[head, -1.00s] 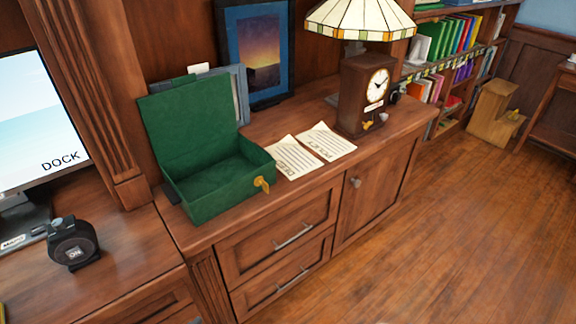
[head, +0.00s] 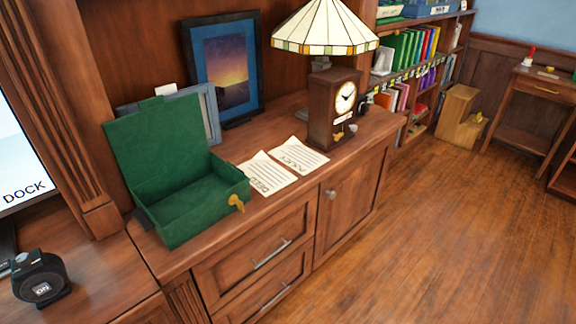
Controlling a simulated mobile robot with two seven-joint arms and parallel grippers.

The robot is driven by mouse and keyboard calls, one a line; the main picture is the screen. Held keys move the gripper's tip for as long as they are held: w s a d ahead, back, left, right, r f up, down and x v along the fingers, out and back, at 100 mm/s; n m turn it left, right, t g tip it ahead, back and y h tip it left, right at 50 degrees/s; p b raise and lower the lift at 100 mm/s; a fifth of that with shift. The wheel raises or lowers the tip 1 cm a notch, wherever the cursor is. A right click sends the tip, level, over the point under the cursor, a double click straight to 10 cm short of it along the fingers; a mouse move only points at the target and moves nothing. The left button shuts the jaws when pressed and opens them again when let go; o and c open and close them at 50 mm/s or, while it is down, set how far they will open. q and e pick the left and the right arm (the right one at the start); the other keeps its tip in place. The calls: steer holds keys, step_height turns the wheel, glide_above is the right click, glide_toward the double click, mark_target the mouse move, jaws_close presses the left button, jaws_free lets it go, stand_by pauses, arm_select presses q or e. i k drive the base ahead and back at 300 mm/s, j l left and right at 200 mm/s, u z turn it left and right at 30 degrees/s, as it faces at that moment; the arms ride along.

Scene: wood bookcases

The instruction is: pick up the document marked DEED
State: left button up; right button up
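Two printed paper sheets lie flat side by side on the wooden cabinet top. The left sheet (head: 266,172) is nearer the green box, and its upside-down heading at the near edge looks like DEED. The right sheet (head: 299,156) has a different upside-down heading, hard to read. An open green box (head: 190,197) with its lid up stands just left of the sheets. Neither of my grippers is in the head view.
A wooden clock (head: 333,108) and a stained-glass lamp (head: 325,28) stand right of the sheets. A framed sunset picture (head: 226,70) leans behind. A dark round device (head: 41,277) sits at lower left. The wood floor (head: 400,250) in front is clear.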

mark_target(265, 175)
steer(key=u, duration=0.8)
steer(key=l+u, duration=0.2)
steer(key=u, duration=0.15)
steer(key=l+u, duration=0.25)
steer(key=u, duration=0.15)
steer(key=l+u, duration=0.2)
steer(key=u, duration=0.15)
steer(key=k+l+u, duration=0.15)
steer(key=l+u, duration=0.15)
steer(key=k+l+u, duration=0.25)
steer(key=l, duration=0.25)
steer(key=i+l, duration=0.05)
steer(key=i, duration=0.05)
